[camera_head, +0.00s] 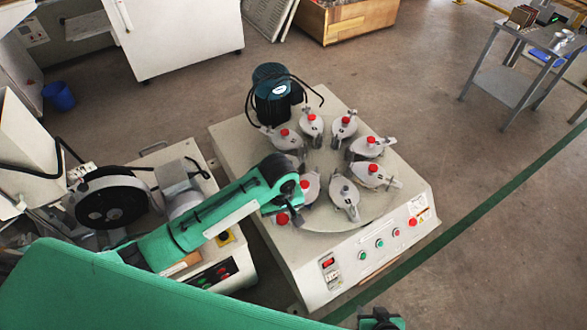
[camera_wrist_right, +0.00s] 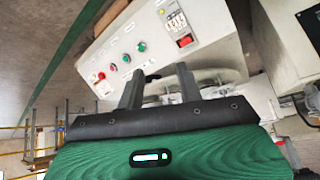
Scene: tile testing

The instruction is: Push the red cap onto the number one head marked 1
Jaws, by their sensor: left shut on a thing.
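My left gripper (camera_head: 283,213) reaches in from the left over the near left part of the round table (camera_head: 318,222). It is shut on a red cap (camera_head: 282,219), seen at its lower end; the fingers are mostly hidden by the arm. One grey head (camera_head: 344,194), at the front of the ring and right of the gripper, shows no red cap on top. The other visible heads carry red caps. I cannot read a number 1 on any head. My right gripper (camera_wrist_right: 160,85) is open and empty, in front of the machine; it barely shows at the bottom of the head view.
The machine's front panel (camera_head: 378,246) has buttons and a switch. A dark motor (camera_head: 272,95) with cables stands at the back left of the machine. Another machine with a black wheel (camera_head: 110,198) stands at left. The floor to the right is free, with a metal table (camera_head: 513,84) farther off.

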